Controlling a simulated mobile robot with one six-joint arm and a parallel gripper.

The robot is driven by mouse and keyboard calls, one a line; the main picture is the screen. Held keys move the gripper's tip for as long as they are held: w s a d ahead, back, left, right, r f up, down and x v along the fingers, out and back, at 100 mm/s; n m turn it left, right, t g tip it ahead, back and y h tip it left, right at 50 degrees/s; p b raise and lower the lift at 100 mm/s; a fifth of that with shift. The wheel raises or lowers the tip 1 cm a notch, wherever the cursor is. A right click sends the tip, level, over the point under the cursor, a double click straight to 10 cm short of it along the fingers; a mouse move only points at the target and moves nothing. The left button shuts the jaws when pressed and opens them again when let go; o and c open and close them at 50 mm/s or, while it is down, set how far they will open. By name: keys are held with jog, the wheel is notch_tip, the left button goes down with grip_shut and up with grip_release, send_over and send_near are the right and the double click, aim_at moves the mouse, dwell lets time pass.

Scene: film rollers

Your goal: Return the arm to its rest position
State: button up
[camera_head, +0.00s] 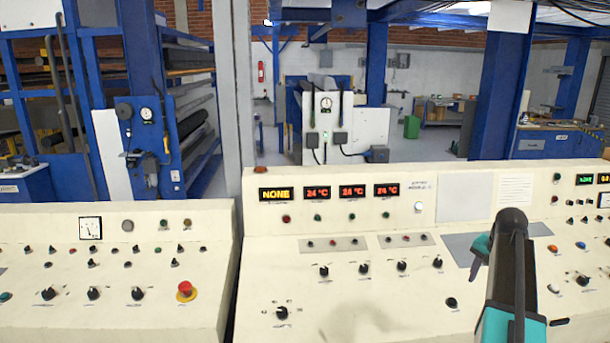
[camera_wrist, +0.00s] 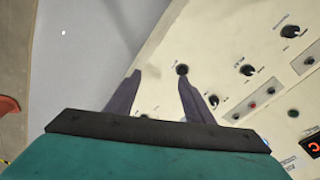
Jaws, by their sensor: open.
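My arm (camera_head: 510,265), black and teal, stands at the right of the head view. It rises in front of the cream control panel (camera_head: 350,235), with its bent end above the panel's right part. In the wrist view my gripper (camera_wrist: 160,77) shows two dark fingers spread apart with nothing between them. The fingers point at the cream panel (camera_wrist: 215,60), and a black knob (camera_wrist: 182,69) shows near the right fingertip. I cannot tell the exact gap between fingertips and panel.
A second cream panel (camera_head: 110,260) with a red emergency button (camera_head: 186,290) stands at the left. Red displays (camera_head: 317,193) line the panel's back. Blue machine frames (camera_head: 500,90) stand behind. The wrist view shows grey floor (camera_wrist: 85,50) beyond the panel edge.

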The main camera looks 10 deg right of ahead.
jog(key=s+a+f+n+g+y+b, duration=0.1)
jog(key=s+a+f+n, duration=0.1)
jog(key=a+f, duration=0.85)
jog(key=s+a+f+n+g+b, duration=0.1)
jog(key=a+f+n+b, duration=0.1)
jog(key=a+f, duration=0.85)
jog(key=s+a+f+n+g+y+b, duration=0.15)
jog(key=a+f, duration=0.45)
jog(key=f, duration=0.9)
jog(key=s+a+f+n+g+b, duration=0.1)
jog(key=s+a+f+n, duration=0.1)
jog(key=s+a+f, duration=0.4)
jog(key=s+a+f+n+g+b, duration=0.2)
jog(key=s+a+f, duration=0.5)
jog(key=s, duration=0.6)
jog(key=s+a+f+n+g+h+b, duration=0.1)
jog(key=s+a+f+n+g, duration=0.1)
jog(key=s+a+f+n, duration=0.2)
jog(key=s+a+f, duration=0.3)
jog(key=s+f, duration=0.2)
jog(key=shift+s+f+b, duration=0.3)
jog(key=shift+s, duration=0.05)
